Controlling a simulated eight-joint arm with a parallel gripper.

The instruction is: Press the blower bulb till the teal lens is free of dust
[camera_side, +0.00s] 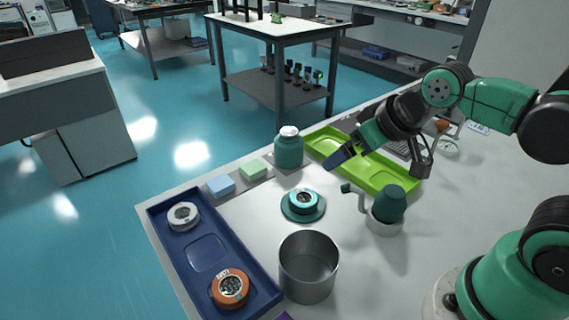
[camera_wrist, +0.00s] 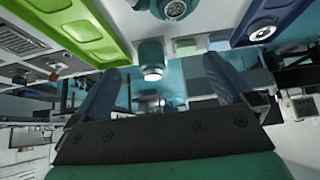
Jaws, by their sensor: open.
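The teal lens (camera_side: 303,199) lies in a round teal dish on the white table, in the middle of the side view. Its dark face shows pale marks, too small to tell as dust. It also shows at the top edge of the wrist view (camera_wrist: 175,9). The teal blower bulb (camera_side: 391,203) sits in a pale round holder right of the lens, its nozzle pointing left towards the lens. My gripper (camera_side: 341,157) is open and empty above the green tray, behind the bulb and apart from it. Both fingers show spread in the wrist view (camera_wrist: 162,84). The bulb is not visible there.
A teal jar (camera_side: 289,150) stands behind the lens, left of the green tray (camera_side: 408,181). A metal pot (camera_side: 309,268) stands in front. A blue tray (camera_side: 170,247) at left holds a grey and an orange lens. Two small blocks (camera_side: 221,185) lie near the back edge.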

